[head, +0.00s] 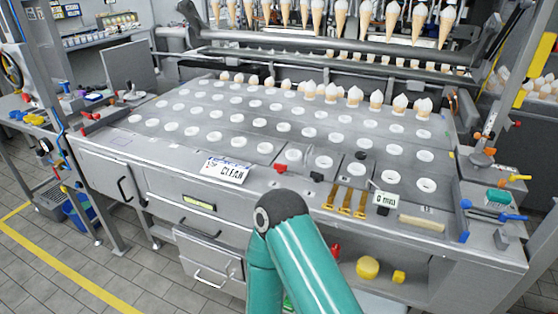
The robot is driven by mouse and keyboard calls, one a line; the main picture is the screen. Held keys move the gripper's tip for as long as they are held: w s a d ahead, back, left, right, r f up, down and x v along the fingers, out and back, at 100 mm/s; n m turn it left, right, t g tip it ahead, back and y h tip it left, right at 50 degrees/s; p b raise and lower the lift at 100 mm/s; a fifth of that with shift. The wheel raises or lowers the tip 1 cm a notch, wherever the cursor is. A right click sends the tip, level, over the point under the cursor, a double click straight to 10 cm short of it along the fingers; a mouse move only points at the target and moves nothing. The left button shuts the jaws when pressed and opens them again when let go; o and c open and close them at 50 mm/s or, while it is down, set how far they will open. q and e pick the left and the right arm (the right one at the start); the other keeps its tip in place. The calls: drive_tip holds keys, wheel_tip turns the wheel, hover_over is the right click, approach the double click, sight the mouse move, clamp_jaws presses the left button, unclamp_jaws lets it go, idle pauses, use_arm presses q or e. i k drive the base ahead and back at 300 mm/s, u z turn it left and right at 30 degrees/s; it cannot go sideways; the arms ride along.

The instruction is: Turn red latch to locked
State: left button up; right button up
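Several small red parts show in the head view, and I cannot tell for sure which is the red latch. One red piece (280,167) sits on the front part of the metal table, right of a white "CLEAN" sign. Another red part (91,116) is at the table's left end. A third red part (335,249) is below the front edge, just right of my teal arm. No latch position can be read at this size. Neither of my grippers is in view; only teal arm links with a dark joint show at the bottom centre.
The metal table (150,148) has rows of white-ringed holes, with filled cones (375,102) along its back right. The "CLEAN" sign (226,170), yellow-brown tools (345,200) and a small white label (386,200) line the front. A yellow round object (368,267) lies on a lower shelf.

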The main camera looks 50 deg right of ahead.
sight(281, 169)
drive_tip(key=z, duration=0.1)
drive_tip(key=k, duration=1.05)
drive_tip(key=z, duration=0.6)
drive_tip(key=i, duration=0.95)
